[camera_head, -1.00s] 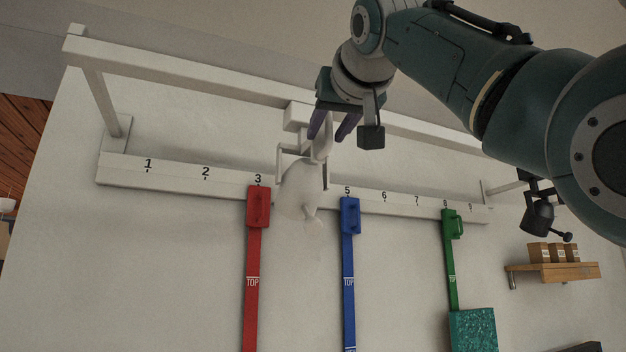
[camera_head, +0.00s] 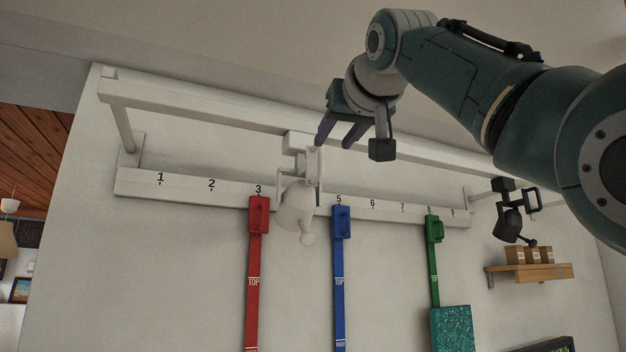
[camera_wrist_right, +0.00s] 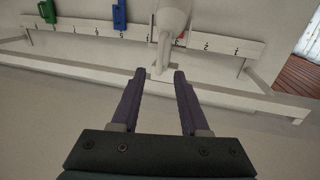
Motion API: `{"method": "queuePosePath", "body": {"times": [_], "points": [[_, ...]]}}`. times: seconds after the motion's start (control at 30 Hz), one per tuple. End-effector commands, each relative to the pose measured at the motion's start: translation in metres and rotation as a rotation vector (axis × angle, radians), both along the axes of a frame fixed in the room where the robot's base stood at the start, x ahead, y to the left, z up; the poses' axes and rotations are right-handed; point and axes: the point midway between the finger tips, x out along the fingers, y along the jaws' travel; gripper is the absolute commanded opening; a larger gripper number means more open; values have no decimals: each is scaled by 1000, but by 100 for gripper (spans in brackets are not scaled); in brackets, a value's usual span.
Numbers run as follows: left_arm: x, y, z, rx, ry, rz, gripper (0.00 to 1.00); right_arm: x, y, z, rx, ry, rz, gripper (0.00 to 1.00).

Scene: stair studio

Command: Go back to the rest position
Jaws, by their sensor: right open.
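My right gripper (camera_head: 341,133) is open and empty in the head view. It hangs in front of the upper rail, a little right of the white lamp (camera_head: 296,205). The white lamp hangs from the rail near mark 4, which it hides. In the right wrist view the open fingers (camera_wrist_right: 158,75) point toward the rail, with the white lamp (camera_wrist_right: 172,22) just beyond them and apart from them. My left gripper is in neither view.
The white rail frame (camera_head: 200,105) has a numbered board (camera_head: 135,183). Red (camera_head: 254,280), blue (camera_head: 339,275) and green (camera_head: 434,270) straps hang below it. A black lamp (camera_head: 509,222) hangs at right above a wooden shelf (camera_head: 540,272) with small boxes.

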Motion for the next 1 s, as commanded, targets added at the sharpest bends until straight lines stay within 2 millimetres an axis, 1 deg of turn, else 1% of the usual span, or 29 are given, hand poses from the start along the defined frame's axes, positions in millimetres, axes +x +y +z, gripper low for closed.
{"method": "queuePosePath", "body": {"times": [0.53, 0.57, 0.63, 0.67, 0.77, 0.8, 0.87, 0.9, 0.97, 1.0], "points": [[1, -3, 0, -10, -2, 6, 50, 0, -1, 0, 0, 0, 0, 45], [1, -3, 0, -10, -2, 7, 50, 1, -1, -2, 1, 3, 0, 45], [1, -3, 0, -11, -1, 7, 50, 3, -2, -14, 0, 21, 0, 45], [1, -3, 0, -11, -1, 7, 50, 4, -3, -24, 0, 34, -1, 45], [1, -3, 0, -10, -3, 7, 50, 9, -9, -77, -4, 113, -4, 45], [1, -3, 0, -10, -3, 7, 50, 9, -13, -106, -6, 157, -6, 45], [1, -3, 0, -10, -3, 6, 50, 5, -19, -153, -11, 227, -10, 45], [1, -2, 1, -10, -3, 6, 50, -1, -23, -185, -16, 275, -12, 45], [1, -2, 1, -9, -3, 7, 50, -12, -30, -233, -25, 349, -18, 45], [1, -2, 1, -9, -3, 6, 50, -23, -35, -263, -29, 398, -21, 45]]}}
